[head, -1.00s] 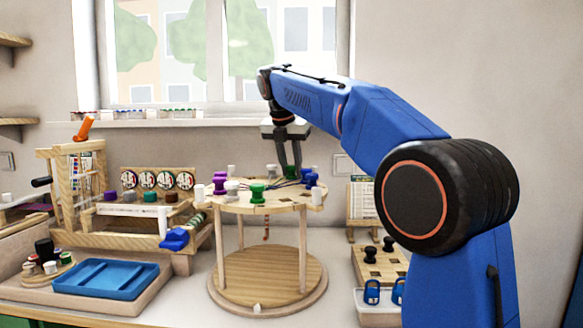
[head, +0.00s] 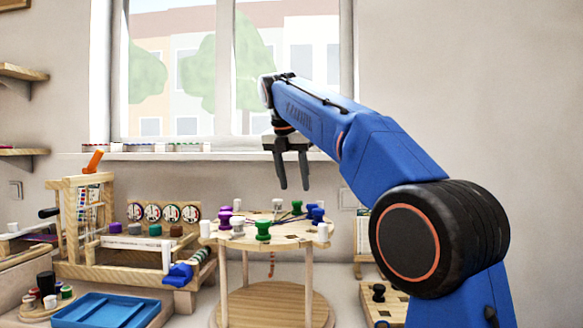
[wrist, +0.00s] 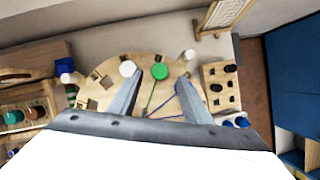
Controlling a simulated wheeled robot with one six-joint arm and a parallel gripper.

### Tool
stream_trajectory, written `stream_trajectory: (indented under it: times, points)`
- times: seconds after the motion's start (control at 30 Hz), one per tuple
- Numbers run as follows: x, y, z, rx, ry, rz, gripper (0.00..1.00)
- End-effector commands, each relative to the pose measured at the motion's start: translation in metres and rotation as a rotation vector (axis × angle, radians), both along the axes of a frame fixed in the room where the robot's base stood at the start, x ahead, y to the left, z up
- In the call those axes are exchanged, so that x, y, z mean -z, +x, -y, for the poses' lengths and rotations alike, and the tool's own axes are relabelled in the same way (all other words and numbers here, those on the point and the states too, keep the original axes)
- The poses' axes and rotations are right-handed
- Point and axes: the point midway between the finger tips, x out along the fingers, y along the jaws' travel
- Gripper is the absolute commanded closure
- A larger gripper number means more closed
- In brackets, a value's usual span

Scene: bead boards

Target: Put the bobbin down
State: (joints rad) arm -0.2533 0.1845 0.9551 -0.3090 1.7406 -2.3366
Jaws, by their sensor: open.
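A round wooden stand (head: 236,244) on tall legs holds several upright bobbins around its top. I see a green bobbin (head: 263,230), a purple bobbin (head: 225,215), a blue bobbin (head: 317,214), white bobbins (head: 237,222) and a second green one (head: 297,207) at the back. My gripper (head: 294,187) is open and empty, pointing down above the back right of the stand, clear of the bobbins. In the wrist view a green bobbin (wrist: 160,71) shows between the fingertips, with a white one (wrist: 127,68) to its left. Threads run across the stand top.
A wooden frame (head: 130,272) with dials and coloured spools stands to the left. A blue tray (head: 105,312) lies at the front left. A small wooden block with black knobs (head: 379,291) is at the right.

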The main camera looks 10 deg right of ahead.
Motion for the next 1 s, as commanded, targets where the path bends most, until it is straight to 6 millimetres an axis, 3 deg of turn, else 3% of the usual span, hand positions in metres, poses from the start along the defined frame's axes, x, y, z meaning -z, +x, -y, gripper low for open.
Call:
stream_trajectory:
  times: [0.13, 0.33, 1.0]
  points:
    - [-0.023, -0.007, -0.007, -0.001, 0.001, 0.002, 0.56]
    - [-0.039, -0.012, -0.010, 0.000, 0.001, 0.001, 0.56]
    - [-0.045, -0.015, -0.011, 0.000, 0.001, -0.001, 0.56]
